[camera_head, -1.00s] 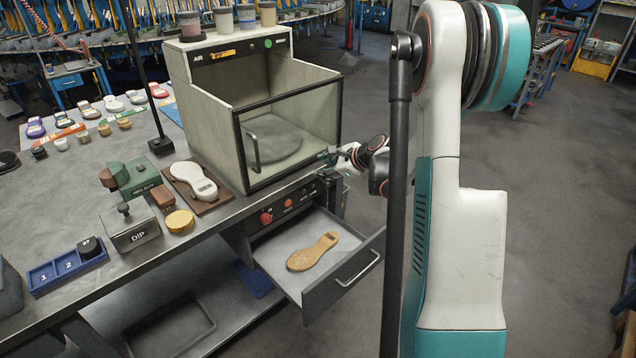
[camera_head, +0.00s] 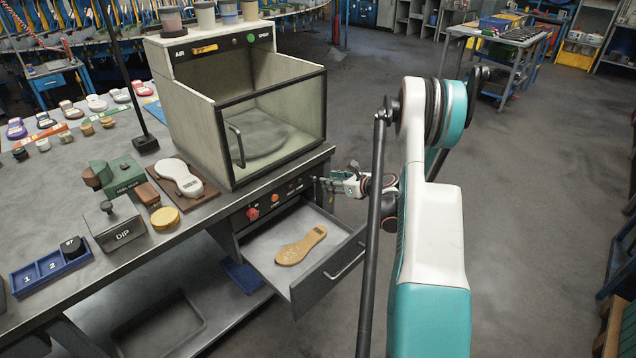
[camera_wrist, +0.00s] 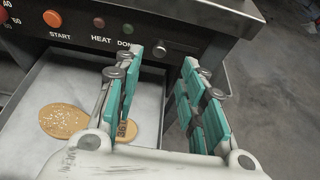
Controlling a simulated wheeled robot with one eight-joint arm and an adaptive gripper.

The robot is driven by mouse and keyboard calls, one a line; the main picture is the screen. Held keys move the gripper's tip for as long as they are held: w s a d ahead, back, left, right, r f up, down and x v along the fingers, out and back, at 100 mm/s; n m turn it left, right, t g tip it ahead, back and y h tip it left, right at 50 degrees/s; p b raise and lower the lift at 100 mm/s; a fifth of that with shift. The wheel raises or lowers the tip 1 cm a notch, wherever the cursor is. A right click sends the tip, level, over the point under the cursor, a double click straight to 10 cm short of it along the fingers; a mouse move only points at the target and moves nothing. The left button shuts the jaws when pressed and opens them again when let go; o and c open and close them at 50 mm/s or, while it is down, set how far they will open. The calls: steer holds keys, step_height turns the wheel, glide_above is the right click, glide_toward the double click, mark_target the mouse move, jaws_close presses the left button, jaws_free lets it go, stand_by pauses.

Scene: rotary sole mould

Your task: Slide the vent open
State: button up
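No part is clearly readable as the vent. My gripper (camera_head: 322,184) is at the right end of the front control panel, just below the table edge. In the wrist view my gripper (camera_wrist: 163,58) is open, its teal-padded fingers apart and empty. A small grey knob (camera_wrist: 160,49) right of the DONE lamp shows in the gap between them; I cannot tell if they touch it.
The drawer (camera_head: 325,268) below the panel stands open with a tan sole (camera_head: 301,246) in it, close under my gripper. The panel has an orange START button (camera_wrist: 52,18). A glass-fronted chamber sits above.

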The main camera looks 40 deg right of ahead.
mark_target(315, 179)
steer(key=b+x, duration=0.2)
steer(key=x, duration=0.6)
steer(key=shift+a, duration=0.1)
steer(key=shift+s+r, duration=0.1)
jaws_close()
